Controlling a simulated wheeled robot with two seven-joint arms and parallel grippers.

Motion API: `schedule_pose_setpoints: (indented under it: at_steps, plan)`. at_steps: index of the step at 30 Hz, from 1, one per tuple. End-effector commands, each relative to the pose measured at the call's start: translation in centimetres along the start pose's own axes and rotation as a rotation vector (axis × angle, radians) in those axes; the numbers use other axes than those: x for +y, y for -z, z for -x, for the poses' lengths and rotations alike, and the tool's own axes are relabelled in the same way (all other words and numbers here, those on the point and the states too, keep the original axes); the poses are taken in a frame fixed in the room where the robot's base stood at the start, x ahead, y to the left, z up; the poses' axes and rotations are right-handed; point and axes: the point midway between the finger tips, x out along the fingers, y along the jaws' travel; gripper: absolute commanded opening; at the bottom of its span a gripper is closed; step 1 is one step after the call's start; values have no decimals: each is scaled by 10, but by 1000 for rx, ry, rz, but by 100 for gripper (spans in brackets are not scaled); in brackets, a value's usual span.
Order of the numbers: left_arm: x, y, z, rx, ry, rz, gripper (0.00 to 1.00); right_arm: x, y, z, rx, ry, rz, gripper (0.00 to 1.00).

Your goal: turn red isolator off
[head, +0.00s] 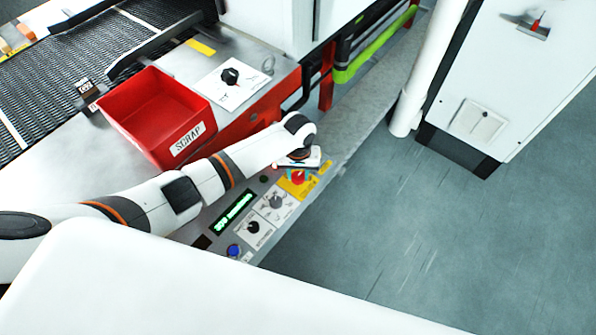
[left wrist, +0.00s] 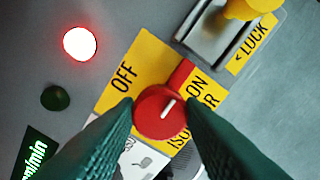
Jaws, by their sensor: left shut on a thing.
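The red isolator (left wrist: 182,74) is a round knob with a bar handle on a yellow plate (left wrist: 148,62) marked OFF at left and ON at right. Its white line points up and right, toward the ON side. In the head view the isolator (head: 300,178) sits at the console's right end. My left gripper (left wrist: 160,108) is shut on the knob, one dark finger on each side. In the head view my left gripper (head: 299,160) is over the isolator and partly covers it. My right gripper is in neither view.
A red SCRAP bin (head: 150,135) stands behind my left arm. A white cabinet (head: 530,75) stands right, across open floor.

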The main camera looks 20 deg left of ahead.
Motion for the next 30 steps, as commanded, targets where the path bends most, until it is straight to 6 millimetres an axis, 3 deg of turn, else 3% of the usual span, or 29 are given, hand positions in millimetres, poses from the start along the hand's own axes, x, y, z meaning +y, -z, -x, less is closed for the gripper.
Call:
schedule_pose_setpoints:
  at_steps: [11,30]
  plan:
    - [-1,2,4,7,1,224,13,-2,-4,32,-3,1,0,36]
    - [0,3,2,6,-1,831,13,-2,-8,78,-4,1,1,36]
